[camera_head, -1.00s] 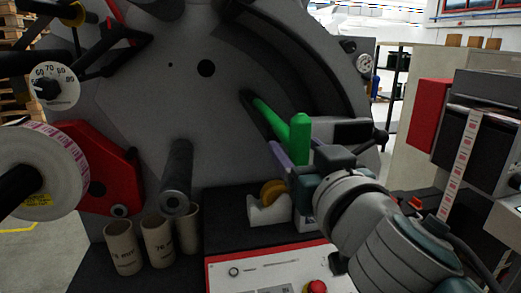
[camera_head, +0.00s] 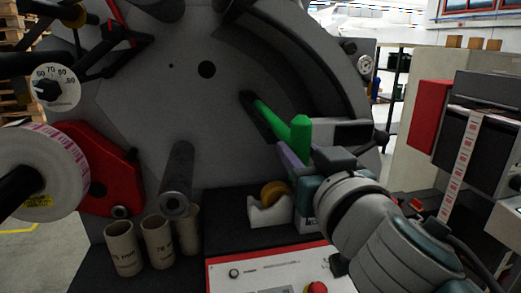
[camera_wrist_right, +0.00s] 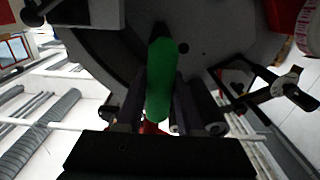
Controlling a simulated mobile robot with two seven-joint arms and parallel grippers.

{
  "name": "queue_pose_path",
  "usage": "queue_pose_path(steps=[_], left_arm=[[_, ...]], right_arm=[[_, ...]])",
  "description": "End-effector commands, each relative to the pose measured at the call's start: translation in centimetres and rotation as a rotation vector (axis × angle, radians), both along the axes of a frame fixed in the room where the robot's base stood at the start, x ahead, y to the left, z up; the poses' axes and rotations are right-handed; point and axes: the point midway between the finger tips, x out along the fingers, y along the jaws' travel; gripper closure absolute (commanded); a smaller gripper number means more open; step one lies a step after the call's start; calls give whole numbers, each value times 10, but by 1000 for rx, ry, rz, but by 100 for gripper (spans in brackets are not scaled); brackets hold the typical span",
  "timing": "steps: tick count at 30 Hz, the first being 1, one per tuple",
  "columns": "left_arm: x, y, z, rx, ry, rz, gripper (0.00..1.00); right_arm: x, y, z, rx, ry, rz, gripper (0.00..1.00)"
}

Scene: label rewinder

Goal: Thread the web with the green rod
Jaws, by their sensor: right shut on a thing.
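The green rod (camera_head: 275,121) reaches out from a dark slot in the grey machine face (camera_head: 215,120), with a thicker green end nearest me. My right gripper (camera_head: 297,152) is at this near end, its jaws shut on the green piece. In the right wrist view the green rod (camera_wrist_right: 160,75) stands between the two dark fingers. A white label roll (camera_head: 62,168) with pink print sits on a black spindle at the left. I cannot make out a web running along the rod. My left gripper is not in view.
A grey roller (camera_head: 176,180) sticks out left of the rod. Cardboard cores (camera_head: 123,248) stand below it. An orange tape roll (camera_head: 273,190) sits in a white holder (camera_head: 268,212). A control panel (camera_head: 230,284) is in front. A black unit with a label strip (camera_head: 462,165) stands right.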

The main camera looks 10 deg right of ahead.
Motion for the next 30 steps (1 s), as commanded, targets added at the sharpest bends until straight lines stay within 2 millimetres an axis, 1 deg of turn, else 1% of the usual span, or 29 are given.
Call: queue_pose_path(steps=[7, 24, 30], left_arm=[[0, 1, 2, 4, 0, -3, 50], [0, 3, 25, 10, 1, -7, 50], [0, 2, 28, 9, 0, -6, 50]], right_arm=[[0, 0, 3, 0, -1, 0, 100], [0, 0, 28, 2, -2, 0, 100], [0, 0, 31, 0, -2, 0, 100]])
